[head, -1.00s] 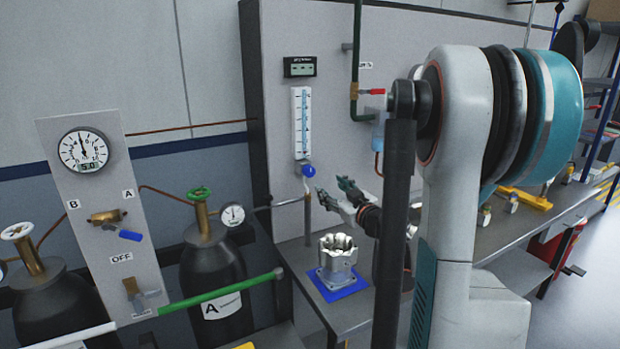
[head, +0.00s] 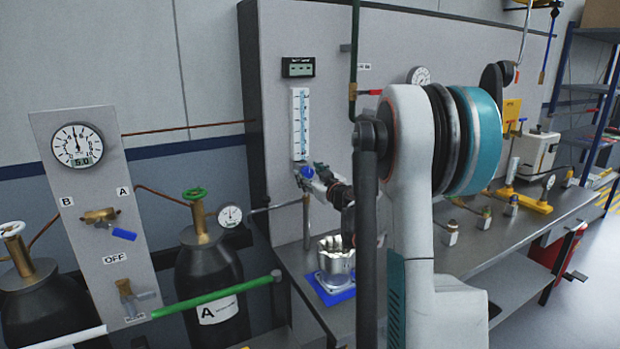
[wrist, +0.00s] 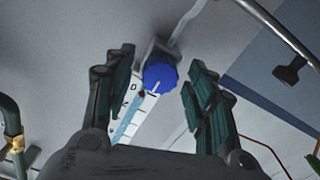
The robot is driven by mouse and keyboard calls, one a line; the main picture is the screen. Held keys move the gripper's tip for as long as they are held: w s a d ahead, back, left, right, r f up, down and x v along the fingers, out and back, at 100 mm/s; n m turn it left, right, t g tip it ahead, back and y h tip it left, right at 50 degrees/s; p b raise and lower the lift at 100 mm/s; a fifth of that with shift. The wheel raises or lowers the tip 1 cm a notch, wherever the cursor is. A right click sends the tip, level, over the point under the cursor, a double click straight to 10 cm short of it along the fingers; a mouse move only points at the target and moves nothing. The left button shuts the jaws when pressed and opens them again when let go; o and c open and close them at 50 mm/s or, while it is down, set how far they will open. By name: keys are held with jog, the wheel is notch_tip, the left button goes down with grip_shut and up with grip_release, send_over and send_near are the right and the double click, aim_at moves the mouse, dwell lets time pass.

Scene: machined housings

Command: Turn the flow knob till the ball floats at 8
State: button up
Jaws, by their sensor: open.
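The blue flow knob (head: 307,172) sits at the foot of the white flow tube with its scale (head: 300,120) on the grey panel. In the wrist view the knob (wrist: 160,76) lies between the two open fingers of my gripper (wrist: 158,88), with a gap on each side. A pale line marks its face. In the head view my gripper (head: 316,176) is right at the knob and partly overlaps it. The flow tube (wrist: 133,112) also shows below the knob in the wrist view.
A small display (head: 298,67) is above the tube. A green pipe (head: 354,60) runs down the panel to the right. Gas cylinders (head: 211,270) and a gauge board (head: 95,215) are at left.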

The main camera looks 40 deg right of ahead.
jog(key=shift+w, duration=0.1)
jog(key=c, duration=1.1)
jog(key=shift+m, duration=0.3)
